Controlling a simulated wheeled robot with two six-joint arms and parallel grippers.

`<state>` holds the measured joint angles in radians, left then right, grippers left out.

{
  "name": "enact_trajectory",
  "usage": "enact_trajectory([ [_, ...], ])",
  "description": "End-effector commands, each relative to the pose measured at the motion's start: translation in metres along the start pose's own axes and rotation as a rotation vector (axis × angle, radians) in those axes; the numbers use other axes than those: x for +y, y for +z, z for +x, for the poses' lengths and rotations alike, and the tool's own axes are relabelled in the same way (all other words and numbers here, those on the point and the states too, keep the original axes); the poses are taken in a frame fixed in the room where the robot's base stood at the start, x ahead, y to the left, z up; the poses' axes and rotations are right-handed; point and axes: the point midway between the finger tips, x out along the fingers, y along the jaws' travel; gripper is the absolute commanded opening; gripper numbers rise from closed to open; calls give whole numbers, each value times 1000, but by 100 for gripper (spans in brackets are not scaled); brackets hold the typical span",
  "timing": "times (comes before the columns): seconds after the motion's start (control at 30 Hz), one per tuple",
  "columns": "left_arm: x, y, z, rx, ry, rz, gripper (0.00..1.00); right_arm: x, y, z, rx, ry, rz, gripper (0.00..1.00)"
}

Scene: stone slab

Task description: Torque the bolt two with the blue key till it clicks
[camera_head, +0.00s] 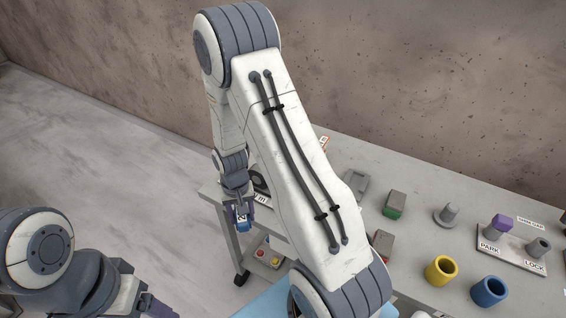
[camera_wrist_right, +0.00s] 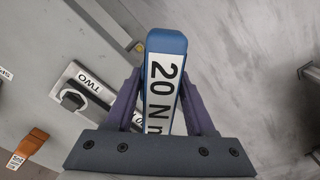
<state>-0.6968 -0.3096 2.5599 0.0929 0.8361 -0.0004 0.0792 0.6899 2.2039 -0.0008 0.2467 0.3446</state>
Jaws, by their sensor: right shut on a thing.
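My right gripper (camera_wrist_right: 163,105) is shut on the blue key (camera_wrist_right: 166,43), whose white label reads "20 N" with the rest cut off. In the head view, the blue key (camera_head: 242,218) shows small in my right gripper (camera_head: 238,205), by the table's left edge. Bolt two (camera_wrist_right: 72,100) is a dark head on a metal plate (camera_wrist_right: 97,78) marked "TWO", left of the key in the wrist view. The key appears apart from it. The key's lower part is hidden by the gripper. My left gripper (camera_head: 158,308) is partly visible at the bottom left; its jaws are unclear.
An orange tagged piece (camera_wrist_right: 32,142) lies left of the plate. On the grey table (camera_head: 410,225) stand a yellow cup (camera_head: 441,270), a blue cup (camera_head: 489,291), a green-based block (camera_head: 395,204) and a PARK/LOCK plate (camera_head: 515,252). A button box (camera_head: 268,256) sits lower, beside the table.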

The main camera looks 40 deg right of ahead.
Motion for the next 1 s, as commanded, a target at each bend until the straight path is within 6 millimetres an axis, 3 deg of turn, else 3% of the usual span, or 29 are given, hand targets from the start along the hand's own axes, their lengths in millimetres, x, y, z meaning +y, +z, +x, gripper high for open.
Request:
enact_trajectory([
  [0.03, 1, -1, -15, 0, 0, 1, 72, 9, -9, -12, 0, 0, 152, 0],
  [0.1, 2, -1, -25, 0, 0, 2, 72, 22, -20, -18, -1, 1, 383, 0],
  [0.4, 5, -4, -66, 0, 0, 5, 72, 86, -60, -43, 0, 1, 1385, 0],
  [0.6, 6, -5, -87, 0, 0, 7, 72, 127, -75, -54, -1, 3, 1952, 0],
  [0.8, 7, -5, -96, 0, 0, 8, 72, 151, -82, -58, 0, 2, 2264, 0],
  [1.0, 7, -5, -96, 0, 0, 8, 72, 155, -83, -58, 0, 2, 2332, 0],
])
